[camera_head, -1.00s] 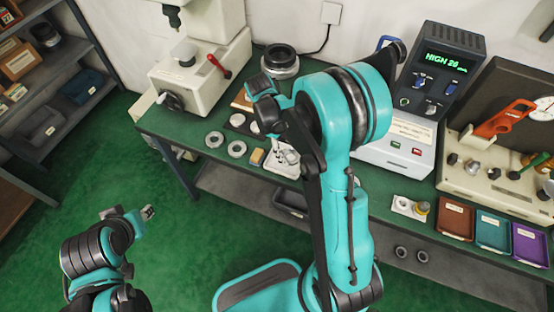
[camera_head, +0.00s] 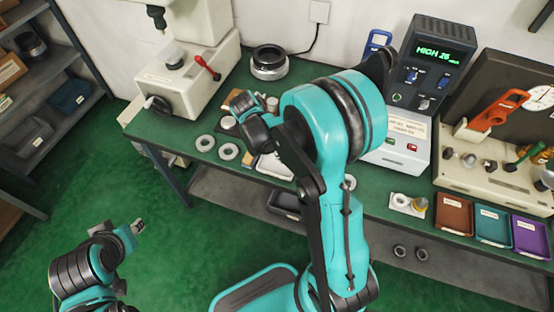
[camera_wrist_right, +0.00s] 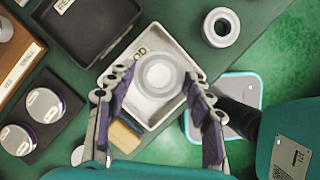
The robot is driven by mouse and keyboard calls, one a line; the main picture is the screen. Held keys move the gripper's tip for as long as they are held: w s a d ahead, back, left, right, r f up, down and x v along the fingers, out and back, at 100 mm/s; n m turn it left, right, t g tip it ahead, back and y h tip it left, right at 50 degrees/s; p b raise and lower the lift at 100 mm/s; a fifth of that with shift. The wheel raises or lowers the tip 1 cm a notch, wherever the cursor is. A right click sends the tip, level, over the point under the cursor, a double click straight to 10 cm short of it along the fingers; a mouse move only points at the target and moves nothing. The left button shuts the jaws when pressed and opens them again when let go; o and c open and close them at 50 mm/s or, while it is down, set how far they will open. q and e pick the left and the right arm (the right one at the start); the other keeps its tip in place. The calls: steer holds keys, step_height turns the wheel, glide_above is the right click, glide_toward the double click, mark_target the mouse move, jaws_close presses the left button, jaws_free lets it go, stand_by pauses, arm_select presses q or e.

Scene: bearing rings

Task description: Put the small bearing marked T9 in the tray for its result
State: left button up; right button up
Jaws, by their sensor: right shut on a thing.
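In the right wrist view my right gripper (camera_wrist_right: 158,88) is shut on a pale bearing ring (camera_wrist_right: 160,75), held between its fingertips. The ring is above a white tray (camera_wrist_right: 184,57) whose lettering is partly covered. No T9 mark can be read on the ring. In the head view my right arm hides the held ring and the fingertips. My left gripper (camera_head: 138,226) hangs over the green floor, away from the bench; its jaws are too small to judge. Brown (camera_head: 453,215), teal (camera_head: 492,226) and purple (camera_head: 530,236) labelled trays stand at the bench's right front.
The measuring unit (camera_head: 436,53) displays "HIGH 26". A loose ring (camera_wrist_right: 221,27) lies beside the white tray. A black tray (camera_wrist_right: 90,25), bearings in a dark holder (camera_wrist_right: 45,105) and a yellowish block (camera_wrist_right: 125,136) are close by. A press (camera_head: 185,85) stands at the left.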

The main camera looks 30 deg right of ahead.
steer(key=shift+w+a+f, duration=0.4)
steer(key=shift+w+f, duration=0.05)
step_height(320, 180, down, 4)
steer(key=shift+b, duration=1.05)
steer(key=shift+r, duration=0.1)
steer(key=o, duration=1.5)
